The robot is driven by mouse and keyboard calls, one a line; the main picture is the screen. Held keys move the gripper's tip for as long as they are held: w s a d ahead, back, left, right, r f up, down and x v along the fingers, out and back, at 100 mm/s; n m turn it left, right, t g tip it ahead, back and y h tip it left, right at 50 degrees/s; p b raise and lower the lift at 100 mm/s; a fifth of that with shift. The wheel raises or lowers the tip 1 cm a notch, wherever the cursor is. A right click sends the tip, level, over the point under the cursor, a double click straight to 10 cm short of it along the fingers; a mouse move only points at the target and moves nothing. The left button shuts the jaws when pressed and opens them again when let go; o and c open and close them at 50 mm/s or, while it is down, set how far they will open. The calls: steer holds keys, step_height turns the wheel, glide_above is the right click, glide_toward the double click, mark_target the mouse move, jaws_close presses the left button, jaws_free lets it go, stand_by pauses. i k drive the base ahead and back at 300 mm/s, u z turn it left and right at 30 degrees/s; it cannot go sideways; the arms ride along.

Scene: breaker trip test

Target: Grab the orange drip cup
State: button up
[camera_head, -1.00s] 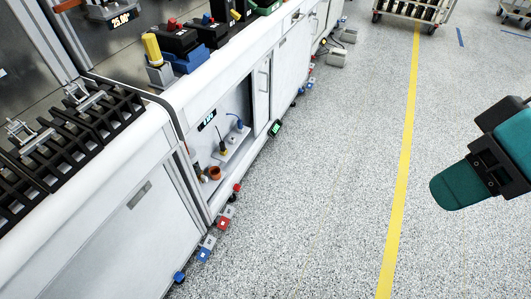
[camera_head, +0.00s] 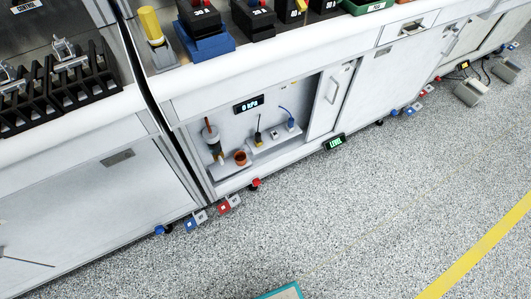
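The orange drip cup (camera_head: 240,158) is a small open cup inside an open cabinet bay under the white workbench. It stands on a low white ledge (camera_head: 229,168) in the left part of the bay. My gripper's fingers do not show now. A teal and white edge at the bottom of the view may be part of my arm, but I cannot tell.
A pressure display (camera_head: 249,104) hangs in the bay above a shelf with blue and yellow fittings (camera_head: 273,134). The cabinet's door (camera_head: 331,95) is at right. Red and blue pedals (camera_head: 229,206) and a level display (camera_head: 335,142) lie along the bench foot. Speckled floor is clear in front.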

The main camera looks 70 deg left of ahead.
mark_target(240, 157)
steer(key=u, duration=0.4)
steer(key=i, duration=1.25)
steer(key=u, duration=0.75)
steer(key=i, duration=0.25)
steer(key=u, duration=0.25)
